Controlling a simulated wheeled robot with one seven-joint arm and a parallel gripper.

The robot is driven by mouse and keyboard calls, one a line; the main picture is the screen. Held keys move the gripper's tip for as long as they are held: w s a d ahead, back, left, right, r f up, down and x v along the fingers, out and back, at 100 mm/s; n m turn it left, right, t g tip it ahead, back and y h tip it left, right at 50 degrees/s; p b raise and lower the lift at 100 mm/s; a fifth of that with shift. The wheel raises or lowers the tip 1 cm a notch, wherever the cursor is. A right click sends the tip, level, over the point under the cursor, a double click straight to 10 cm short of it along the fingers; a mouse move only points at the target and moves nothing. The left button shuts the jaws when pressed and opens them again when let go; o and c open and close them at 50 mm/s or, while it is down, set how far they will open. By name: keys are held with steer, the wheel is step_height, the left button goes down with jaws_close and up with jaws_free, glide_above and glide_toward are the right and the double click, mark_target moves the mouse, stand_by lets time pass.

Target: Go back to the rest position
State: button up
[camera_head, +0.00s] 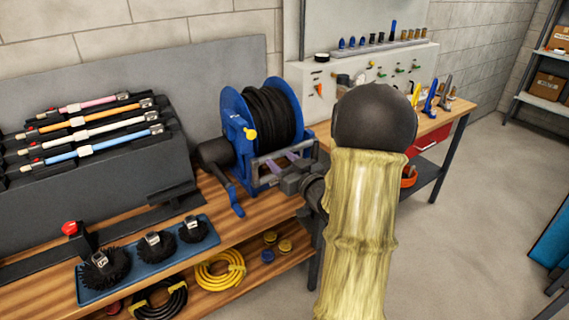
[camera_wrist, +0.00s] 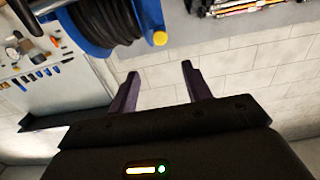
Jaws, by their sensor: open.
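My gripper (camera_head: 282,163) is in front of the blue hose reel (camera_head: 234,111), partly overlapping its lower right in the head view. In the wrist view my gripper (camera_wrist: 160,76) has its two dark purple fingers apart, with nothing between them. The hose reel (camera_wrist: 90,25) also shows there, at the top left, with its yellow knob. My arm, in a yellowish sleeve, fills the centre right of the head view and hides part of the bench behind it. I cannot tell whether the gripper touches the reel.
Three black brushes sit on a blue tray (camera_head: 85,293) on the wooden bench (camera_head: 50,303). Several coloured rods (camera_head: 105,132) lie on a dark rack at left. A red button (camera_head: 69,228) stands near the tray. A second workbench (camera_head: 455,112) with tools is behind; open floor (camera_head: 470,200) lies right.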

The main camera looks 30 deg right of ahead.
steer(key=shift+s, duration=0.1)
stand_by(0.3)
steer(key=s+a+f+g+h+p, duration=0.2)
steer(key=a+f+g+p, duration=0.1)
steer(key=a+g, duration=0.5)
steer(key=s+a+f+g+y+p, duration=0.1)
steer(key=s+a+g+p, duration=0.1)
steer(key=s+a+g, duration=0.5)
steer(key=s+a, duration=0.6)
steer(key=s, duration=0.3)
steer(key=shift+s+a+f+p, duration=0.2)
steer(key=shift+s+f+p, duration=0.1)
steer(key=shift+s+f, duration=0.1)
